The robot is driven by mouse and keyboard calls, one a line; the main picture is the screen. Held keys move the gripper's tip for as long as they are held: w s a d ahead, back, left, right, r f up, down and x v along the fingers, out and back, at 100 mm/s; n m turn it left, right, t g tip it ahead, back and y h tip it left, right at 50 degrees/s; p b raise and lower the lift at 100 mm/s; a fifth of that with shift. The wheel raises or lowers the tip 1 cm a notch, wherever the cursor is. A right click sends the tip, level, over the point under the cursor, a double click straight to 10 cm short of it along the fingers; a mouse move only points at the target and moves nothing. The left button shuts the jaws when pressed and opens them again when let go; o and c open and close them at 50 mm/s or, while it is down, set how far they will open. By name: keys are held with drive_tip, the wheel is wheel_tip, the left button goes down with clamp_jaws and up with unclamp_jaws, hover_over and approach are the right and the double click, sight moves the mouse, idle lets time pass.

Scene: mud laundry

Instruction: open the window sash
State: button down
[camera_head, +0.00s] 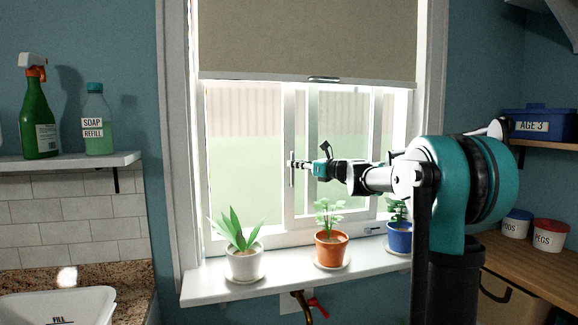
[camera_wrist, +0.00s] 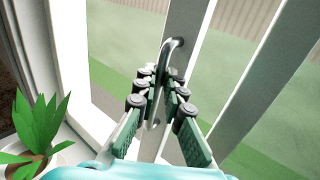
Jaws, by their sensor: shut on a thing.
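The window sash (camera_head: 289,120) is white, with an upright stile near the middle of the window. A slim metal handle (camera_head: 291,180) stands upright on this stile. In the wrist view the handle (camera_wrist: 176,43) is a silver bar with a bent top end, on the white stile (camera_wrist: 188,20). My gripper (camera_head: 294,165) reaches in from the right at handle height. In the wrist view its green-padded fingers (camera_wrist: 165,90) are shut around the handle's middle; the fingers hide part of it. A second upright (camera_head: 313,120) stands a little to the right.
A roller blind (camera_head: 310,35) covers the window's top. On the white sill (camera_head: 205,290) stand a white-potted plant (camera_head: 243,262), a terracotta-potted plant (camera_head: 331,248) and a blue-potted plant (camera_head: 399,240), all below my gripper. A red-handled tap (camera_head: 316,308) is under the sill.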

drive_tip(key=c, duration=1.9)
unclamp_jaws()
drive_tip(key=v, duration=1.2)
drive_tip(key=shift+s, duration=0.1)
